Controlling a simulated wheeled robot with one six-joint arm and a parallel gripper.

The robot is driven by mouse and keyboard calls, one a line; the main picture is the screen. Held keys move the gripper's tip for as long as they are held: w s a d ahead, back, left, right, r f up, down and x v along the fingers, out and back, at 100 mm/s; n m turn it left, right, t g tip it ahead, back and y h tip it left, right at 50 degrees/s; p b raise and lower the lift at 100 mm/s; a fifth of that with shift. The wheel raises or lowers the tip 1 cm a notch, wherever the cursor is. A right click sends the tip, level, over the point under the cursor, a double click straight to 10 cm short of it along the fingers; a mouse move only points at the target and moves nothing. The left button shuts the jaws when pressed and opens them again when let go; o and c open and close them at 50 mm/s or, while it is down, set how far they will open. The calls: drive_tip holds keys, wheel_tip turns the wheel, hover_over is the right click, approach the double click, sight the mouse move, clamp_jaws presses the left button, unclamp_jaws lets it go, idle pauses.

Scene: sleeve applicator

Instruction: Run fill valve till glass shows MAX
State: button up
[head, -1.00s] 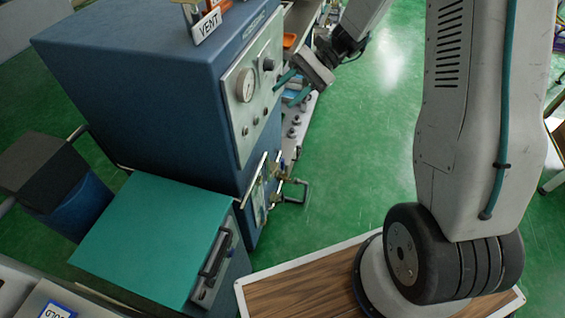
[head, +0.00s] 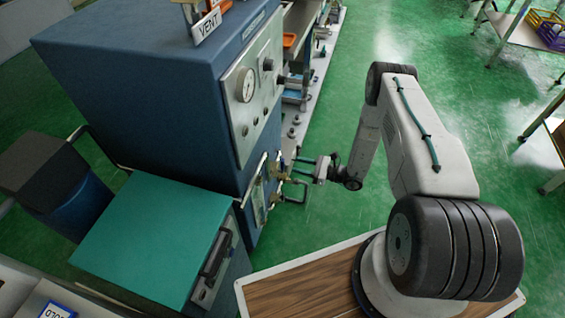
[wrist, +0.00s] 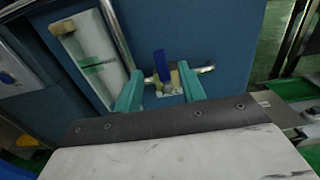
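The sight glass (wrist: 95,58) is on a pale plate on the blue cabinet front, left of my gripper in the wrist view. A green band crosses it, but I cannot read marks or level. In the head view it is a small pale strip (head: 260,204). A valve with a blue handle (wrist: 160,64) and brass body (wrist: 171,84) stands just right of the glass. No label on it is readable. My gripper (wrist: 159,72) is open, its two teal fingers either side of the handle in view; I see no contact. In the head view my gripper (head: 300,168) is by the brass valves (head: 276,171).
The blue cabinet (head: 150,80) carries a round gauge (head: 246,85) and a VENT sign (head: 207,27). A metal rail (wrist: 117,35) runs beside the glass. A teal-topped box (head: 150,235) stands in front of the cabinet.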

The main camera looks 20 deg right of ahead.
sight(284, 162)
drive_tip(key=x, duration=0.7)
drive_tip(key=shift+w+a+f, duration=0.2)
drive_tip(key=shift+a+f, duration=0.05)
drive_tip(key=shift+f, duration=0.05)
clamp_jaws()
